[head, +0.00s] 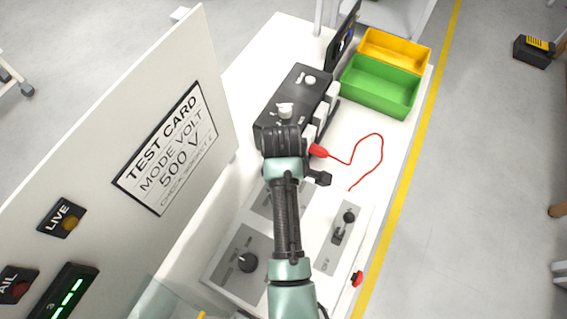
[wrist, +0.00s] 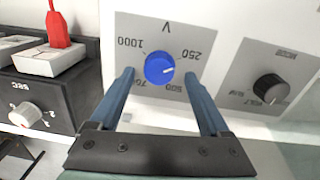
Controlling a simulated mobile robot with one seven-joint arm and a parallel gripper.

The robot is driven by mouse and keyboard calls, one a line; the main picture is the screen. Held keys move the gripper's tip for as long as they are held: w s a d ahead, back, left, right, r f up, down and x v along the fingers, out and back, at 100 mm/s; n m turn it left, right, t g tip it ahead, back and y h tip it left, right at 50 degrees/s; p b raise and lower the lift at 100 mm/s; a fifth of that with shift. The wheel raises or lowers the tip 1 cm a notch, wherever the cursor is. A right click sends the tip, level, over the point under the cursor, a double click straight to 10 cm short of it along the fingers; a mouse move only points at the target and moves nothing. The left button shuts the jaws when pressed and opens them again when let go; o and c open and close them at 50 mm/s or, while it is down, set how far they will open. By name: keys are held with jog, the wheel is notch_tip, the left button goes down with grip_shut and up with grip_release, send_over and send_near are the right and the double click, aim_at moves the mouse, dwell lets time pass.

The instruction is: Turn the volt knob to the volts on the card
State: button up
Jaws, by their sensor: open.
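The test card (head: 168,150) on the white upright board reads MODE VOLT, 500 V. In the wrist view the blue volt knob (wrist: 159,68) sits on a grey plate marked V, with 250, 500 and 1000 legible and one label partly hidden. Its white pointer line aims right, around the 250 and 500 side; I cannot tell the exact mark. My gripper (wrist: 160,75) is open, with one finger on each side of the knob and a gap to both. In the head view my arm hides the volt knob.
The mode knob (wrist: 270,88) is on the adjoining plate; it also shows in the head view (head: 248,262). A black box with knobs (head: 293,100) stands beyond, with a red plug (head: 318,151) and cable. Green (head: 380,88) and yellow (head: 395,50) bins are at the back.

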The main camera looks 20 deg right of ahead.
jog(key=shift+w+f, duration=0.1)
jog(key=shift+f, duration=0.75)
jog(key=shift+c, duration=0.2)
grip_shut()
